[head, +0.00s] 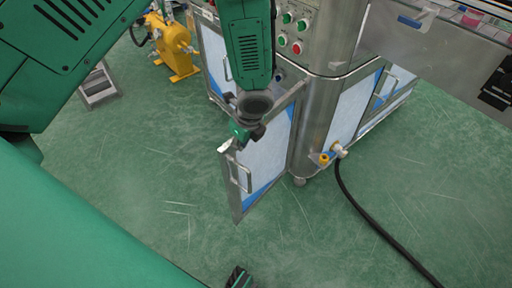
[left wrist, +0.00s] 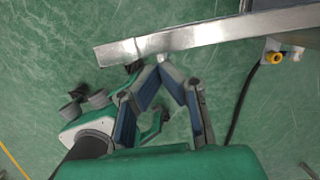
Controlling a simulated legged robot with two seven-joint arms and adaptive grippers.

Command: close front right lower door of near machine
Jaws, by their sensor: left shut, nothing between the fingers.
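The near machine's front right lower door (head: 262,165) stands ajar in the head view, swung out from the steel cabinet. It is a metal-framed panel with a bar handle (head: 240,176) near its free edge. My left gripper (head: 229,146) is at the door's upper free corner and is shut on nothing. In the left wrist view its fingertips (left wrist: 163,64) meet just beside the door's metal top edge (left wrist: 200,36); I cannot tell whether they touch it. The handle is not visible in that view.
Red and green buttons (head: 291,30) sit on the cabinet above. A yellow valve (head: 324,158) and a black hose (head: 372,222) are to the door's right. A yellow machine (head: 172,45) stands at the back left. The green floor in front of the door is clear.

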